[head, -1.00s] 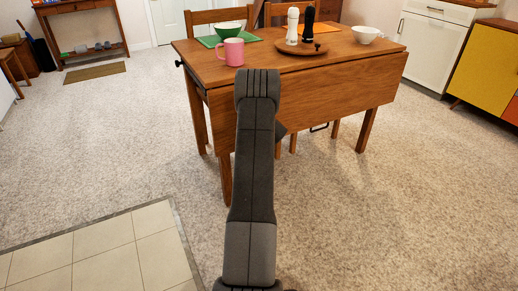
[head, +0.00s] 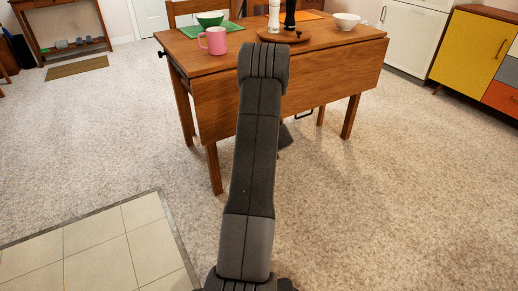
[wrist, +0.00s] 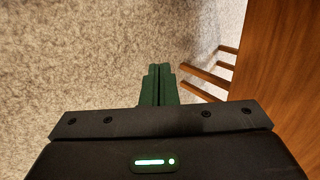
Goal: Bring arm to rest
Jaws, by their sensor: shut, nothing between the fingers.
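My gripper (wrist: 158,84) shows in the wrist view with its two green fingers together and nothing between them. It hangs over bare carpet, to the left of the wooden table's side panel and legs. In the head view my arm stands up in front of the drop-leaf table (head: 290,95) and hides part of its front. The gripper itself is mostly hidden behind the arm there; a dark part shows at the arm's right side.
On the table are a pink mug (head: 214,41), a green bowl (head: 210,19), a wooden tray (head: 283,36) with two mills, and a white bowl (head: 346,20). A yellow cabinet (head: 467,48) stands at right. Carpet (head: 80,150) is clear at left.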

